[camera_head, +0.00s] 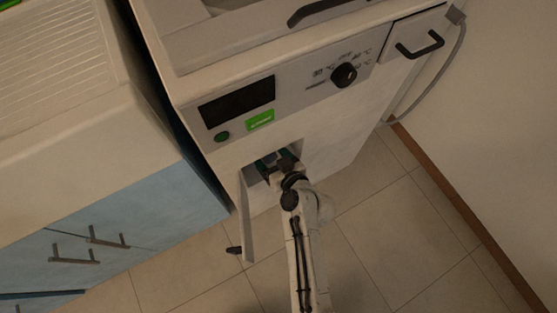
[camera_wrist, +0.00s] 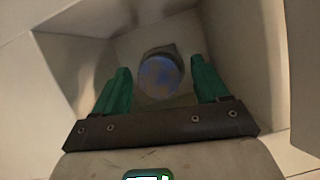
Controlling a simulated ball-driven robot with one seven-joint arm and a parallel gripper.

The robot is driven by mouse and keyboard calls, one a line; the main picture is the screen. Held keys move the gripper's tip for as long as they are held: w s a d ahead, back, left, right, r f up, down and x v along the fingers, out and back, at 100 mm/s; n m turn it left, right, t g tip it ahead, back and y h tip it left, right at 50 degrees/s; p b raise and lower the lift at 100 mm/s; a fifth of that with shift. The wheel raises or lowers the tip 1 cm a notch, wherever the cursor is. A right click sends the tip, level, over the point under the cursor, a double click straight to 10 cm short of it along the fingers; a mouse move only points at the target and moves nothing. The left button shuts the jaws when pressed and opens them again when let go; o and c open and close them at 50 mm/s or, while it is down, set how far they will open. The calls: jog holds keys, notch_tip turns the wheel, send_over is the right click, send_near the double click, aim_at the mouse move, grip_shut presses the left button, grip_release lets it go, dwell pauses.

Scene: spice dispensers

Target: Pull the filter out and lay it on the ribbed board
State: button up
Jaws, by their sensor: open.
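The filter (camera_wrist: 159,75) shows in the wrist view as a round bluish cap seated at the back of a square recess (camera_wrist: 75,55) in the machine. My gripper (camera_wrist: 160,92) is open inside the mouth of the recess. Its green fingers stand left and right of the filter, and I cannot tell whether they touch it. In the head view my gripper (camera_head: 273,165) reaches into the opening low on the machine's front, and the filter is hidden there. The ribbed board (camera_head: 62,50) is the grooved top surface at the upper left.
The white machine (camera_head: 330,130) has a dark display, a green button, a knob and a drawer with a black handle. An open flap (camera_head: 246,215) hangs left of the recess. A blue cabinet (camera_head: 120,220) stands left under the ribbed board. A wall is at right.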

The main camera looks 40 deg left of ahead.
jog(key=shift+w+a+f, duration=0.15)
jog(key=shift+a, duration=0.25)
jog(key=c, duration=1.3)
jog(key=shift+s+d, duration=0.55)
jog(key=shift+d, duration=0.75)
jog(key=shift+s+d, duration=0.55)
jog(key=shift+d, duration=0.75)
jog(key=shift+s+d, duration=0.55)
jog(key=shift+d, duration=0.75)
jog(key=shift+s+d+b, duration=0.2)
jog(key=shift+s+d, duration=0.15)
jog(key=shift+d, duration=0.55)
jog(key=shift+s+d+b, duration=0.15)
jog(key=shift+s+d, duration=0.2)
jog(key=shift+d, duration=0.55)
